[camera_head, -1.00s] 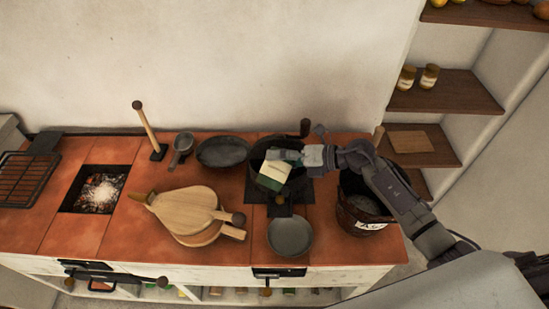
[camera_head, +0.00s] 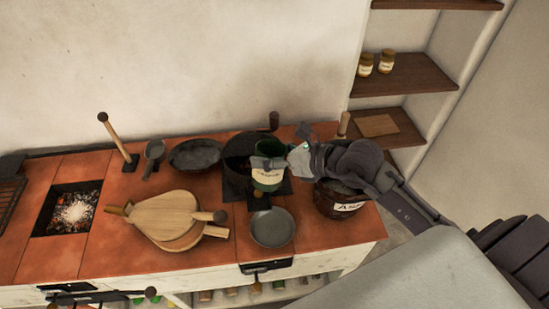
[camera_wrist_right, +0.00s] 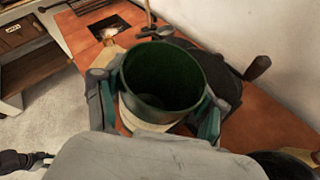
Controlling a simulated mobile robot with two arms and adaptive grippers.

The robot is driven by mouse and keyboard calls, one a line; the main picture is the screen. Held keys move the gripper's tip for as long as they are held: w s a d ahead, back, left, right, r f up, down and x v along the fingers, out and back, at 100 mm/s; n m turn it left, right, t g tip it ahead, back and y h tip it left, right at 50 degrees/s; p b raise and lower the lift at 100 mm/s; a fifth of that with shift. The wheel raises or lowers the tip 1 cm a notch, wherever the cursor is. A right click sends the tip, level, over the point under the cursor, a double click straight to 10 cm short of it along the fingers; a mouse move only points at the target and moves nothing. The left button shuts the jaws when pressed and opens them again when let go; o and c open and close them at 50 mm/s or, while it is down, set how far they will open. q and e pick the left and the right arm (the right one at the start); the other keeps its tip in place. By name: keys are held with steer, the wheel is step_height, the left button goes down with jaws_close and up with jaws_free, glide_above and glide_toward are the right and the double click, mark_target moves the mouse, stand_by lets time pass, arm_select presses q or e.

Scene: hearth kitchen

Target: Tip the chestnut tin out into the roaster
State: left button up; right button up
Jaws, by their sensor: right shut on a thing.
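The chestnut tin (camera_head: 268,180), green with a cream label, is upright in my right gripper (camera_head: 270,163), which is shut on its sides. In the right wrist view I look into the tin's open mouth (camera_wrist_right: 165,75). Its inside is dark green and I see no chestnuts in it, though the bottom is in deep shade. The roaster (camera_head: 236,146), a black pan with an upright knobbed handle, stands just behind the tin on a dark plate. The tin and gripper hide part of it, and I cannot see its contents. A dark jointed part, probably my left gripper (camera_wrist_right: 40,158), shows at the wrist view's lower left.
The ash bucket (camera_head: 335,203) stands under my right arm. A small grey pan (camera_head: 272,227) is in front of the tin. Bellows (camera_head: 170,220), a dark dish (camera_head: 195,154) and the glowing fire pit (camera_head: 72,208) lie to the left. Shelves (camera_head: 405,75) stand at the right.

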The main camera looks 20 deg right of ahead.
steer(key=w+a+f+n, duration=0.2)
steer(key=w+f+n, duration=0.2)
steer(key=w+f, duration=0.3)
steer(key=w, duration=0.4)
steer(key=shift+w, duration=0.2)
steer(key=shift+s, duration=0.15)
